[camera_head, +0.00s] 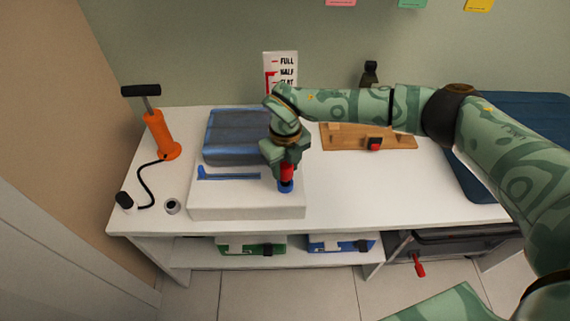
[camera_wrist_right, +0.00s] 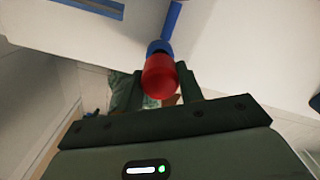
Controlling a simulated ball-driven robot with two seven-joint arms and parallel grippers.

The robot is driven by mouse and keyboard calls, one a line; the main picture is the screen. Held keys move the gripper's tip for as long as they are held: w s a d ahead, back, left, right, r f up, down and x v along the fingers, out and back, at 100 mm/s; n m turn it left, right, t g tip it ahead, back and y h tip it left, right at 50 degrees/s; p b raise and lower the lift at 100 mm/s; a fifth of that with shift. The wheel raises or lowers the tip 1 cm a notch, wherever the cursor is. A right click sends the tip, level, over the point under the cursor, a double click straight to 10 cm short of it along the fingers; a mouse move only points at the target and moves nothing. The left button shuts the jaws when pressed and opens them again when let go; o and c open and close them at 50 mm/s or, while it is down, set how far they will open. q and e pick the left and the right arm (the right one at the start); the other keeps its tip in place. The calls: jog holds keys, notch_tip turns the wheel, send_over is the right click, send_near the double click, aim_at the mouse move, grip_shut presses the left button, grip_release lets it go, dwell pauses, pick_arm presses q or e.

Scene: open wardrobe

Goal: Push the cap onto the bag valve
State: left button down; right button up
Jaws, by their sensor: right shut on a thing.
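My right gripper (camera_head: 287,165) is shut on a red cap (camera_head: 287,173), which points downward between its fingers. The cap sits directly above the blue valve (camera_head: 286,186) at the front right of the white block; they look in contact, but I cannot tell how far the cap is on. In the right wrist view the red cap (camera_wrist_right: 160,76) is between the fingers of my right gripper (camera_wrist_right: 161,88), with the blue valve (camera_wrist_right: 158,47) right behind it. A blue-grey bag (camera_head: 237,137) lies at the back of the white block (camera_head: 245,206). My left gripper is not seen.
An orange pump (camera_head: 160,135) with a black hose stands at the left. A black cylinder (camera_head: 124,201) and a small ring (camera_head: 172,206) are near the front left edge. A wooden board (camera_head: 345,133) lies at the back. Bins sit on the shelf below. The table's middle right is clear.

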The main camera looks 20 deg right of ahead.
aim_at(284, 165)
jog(key=shift+p, duration=0.45)
dwell(0.6)
jog(key=shift+f+b, duration=0.6)
jog(key=shift+f, duration=0.9)
jog(key=o, duration=1.1)
jog(key=shift+o, duration=0.2)
jog(key=shift+r, duration=0.1)
notch_tip(284, 165, up, 16)
jog(key=p, duration=0.3)
jog(key=shift+p, duration=0.4)
jog(key=shift+a, duration=0.1)
